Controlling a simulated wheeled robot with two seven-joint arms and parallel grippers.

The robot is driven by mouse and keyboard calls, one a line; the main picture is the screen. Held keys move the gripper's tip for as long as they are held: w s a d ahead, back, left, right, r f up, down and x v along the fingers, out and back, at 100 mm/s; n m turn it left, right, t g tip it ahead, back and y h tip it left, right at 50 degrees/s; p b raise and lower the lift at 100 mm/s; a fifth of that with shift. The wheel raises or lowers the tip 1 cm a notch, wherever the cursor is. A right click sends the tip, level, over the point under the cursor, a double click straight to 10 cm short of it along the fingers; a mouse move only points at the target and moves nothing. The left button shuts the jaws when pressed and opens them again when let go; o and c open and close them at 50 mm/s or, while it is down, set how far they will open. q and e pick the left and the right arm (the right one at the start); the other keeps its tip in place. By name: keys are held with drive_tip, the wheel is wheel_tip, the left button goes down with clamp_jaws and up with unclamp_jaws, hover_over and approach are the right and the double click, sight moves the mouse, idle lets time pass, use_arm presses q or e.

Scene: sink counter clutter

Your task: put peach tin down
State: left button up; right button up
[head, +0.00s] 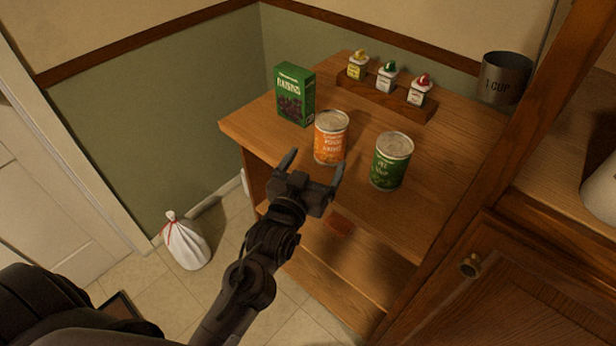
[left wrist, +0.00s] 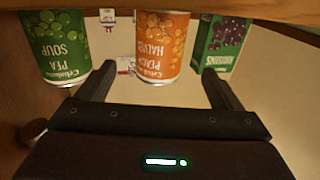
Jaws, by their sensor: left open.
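The peach tin (head: 332,137), with an orange label and a silver lid, stands upright on the wooden counter (head: 258,126). It also shows in the left wrist view (left wrist: 161,46), upside down in the picture, between and beyond the fingers. My left gripper (head: 315,166) is open and empty, just in front of the tin and apart from it. Its two fingers also show in the left wrist view (left wrist: 158,84). My right gripper is not in view.
A green pea soup tin (head: 391,162) stands right of the peach tin. A green raisins box (head: 294,95) stands behind left. A wooden rack (head: 383,96) holds small bottles at the back. A cup (head: 503,78) hangs at right. A white bag (head: 185,243) sits on the floor.

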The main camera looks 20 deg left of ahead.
sight(330, 139)
use_arm(q)
drive_tip(key=shift+o, duration=0.4)
drive_tip(key=s, duration=0.3)
drive_tip(key=w+b, duration=0.1)
drive_tip(key=w+d+b, duration=0.1)
drive_tip(key=shift+w+d+f+m+h, duration=0.2)
drive_tip(key=shift+w+m+h, duration=0.1)
drive_tip(key=shift+w+h, duration=0.1)
drive_tip(key=shift+w+a+f+b, duration=0.2)
drive_tip(key=shift+w+a, duration=0.1)
drive_tip(key=shift+w, duration=0.2)
drive_tip(key=shift+w+a+f+b, duration=0.15)
drive_tip(key=shift+w+a, duration=0.1)
drive_tip(key=shift+w, duration=0.2)
drive_tip(key=shift+w+a+y, duration=0.2)
drive_tip(key=shift+a+y, duration=0.1)
drive_tip(key=shift+w+a+r, duration=0.1)
drive_tip(key=shift+w, duration=0.1)
drive_tip(key=w, duration=0.2)
drive_tip(key=w+p, duration=0.1)
drive_tip(key=w, duration=0.4)
drive_tip(key=shift+d+p, duration=0.4)
drive_tip(key=shift+w+f, duration=0.2)
drive_tip(key=c, duration=1.4)
drive_tip(key=shift+r, duration=0.15)
drive_tip(key=shift+c, duration=0.6)
drive_tip(key=shift+r, duration=0.1)
